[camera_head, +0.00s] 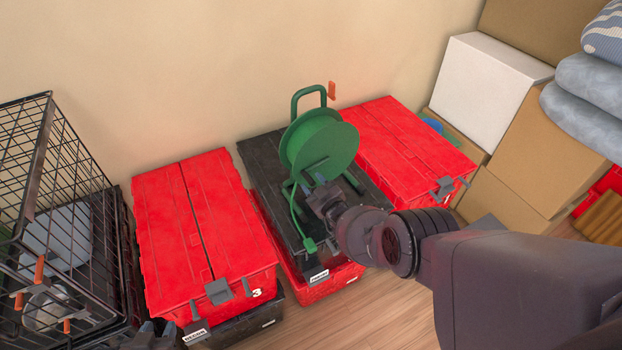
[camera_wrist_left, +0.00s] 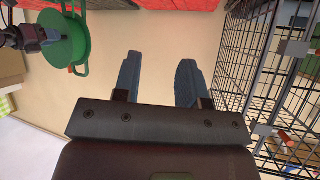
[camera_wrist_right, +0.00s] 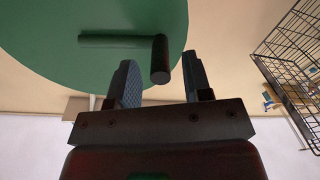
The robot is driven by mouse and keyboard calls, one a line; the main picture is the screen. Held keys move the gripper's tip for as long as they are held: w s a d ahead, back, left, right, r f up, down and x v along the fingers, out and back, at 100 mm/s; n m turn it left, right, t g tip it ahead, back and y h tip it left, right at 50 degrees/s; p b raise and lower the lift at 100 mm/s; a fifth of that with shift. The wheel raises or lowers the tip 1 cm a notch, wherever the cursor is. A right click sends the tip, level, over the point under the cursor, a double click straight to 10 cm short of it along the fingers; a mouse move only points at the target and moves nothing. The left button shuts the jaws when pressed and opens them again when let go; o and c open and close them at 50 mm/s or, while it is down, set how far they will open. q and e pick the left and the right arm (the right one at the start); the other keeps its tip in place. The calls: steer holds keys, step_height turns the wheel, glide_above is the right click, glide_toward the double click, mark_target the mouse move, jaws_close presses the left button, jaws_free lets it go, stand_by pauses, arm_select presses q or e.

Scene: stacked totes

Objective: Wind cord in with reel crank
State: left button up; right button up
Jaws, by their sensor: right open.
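The green cord reel (camera_head: 318,140) stands upright on a black tote lid, with its carry handle (camera_head: 309,93) on top. A green cord (camera_head: 295,215) hangs from it to a green plug (camera_head: 309,245) on the lid. In the right wrist view, the reel's dark green crank (camera_wrist_right: 115,40) crosses the disc, and its knob (camera_wrist_right: 160,62) points toward the camera. My right gripper (camera_wrist_right: 162,80) is open, with the knob's end between its fingertips in the picture; contact cannot be told. My left gripper (camera_wrist_left: 157,75) is open and empty, low at the left in the head view (camera_head: 152,338).
Red totes (camera_head: 205,225) (camera_head: 405,150) flank the black lid (camera_head: 262,165). A wire crate (camera_head: 60,200) stands at the left. Cardboard boxes (camera_head: 535,165) and a white box (camera_head: 487,90) stand at the right. Wood floor (camera_head: 385,310) is clear in front.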

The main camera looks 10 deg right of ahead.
steer(key=p+v, duration=0.3)
steer(key=v, duration=0.1)
steer(key=shift+r, duration=0.15)
steer(key=shift+s+d+p, duration=0.3)
steer(key=shift+s+p, duration=0.05)
steer(key=shift+s, duration=0.4)
steer(key=shift+f, duration=0.2)
steer(key=shift+d, duration=0.1)
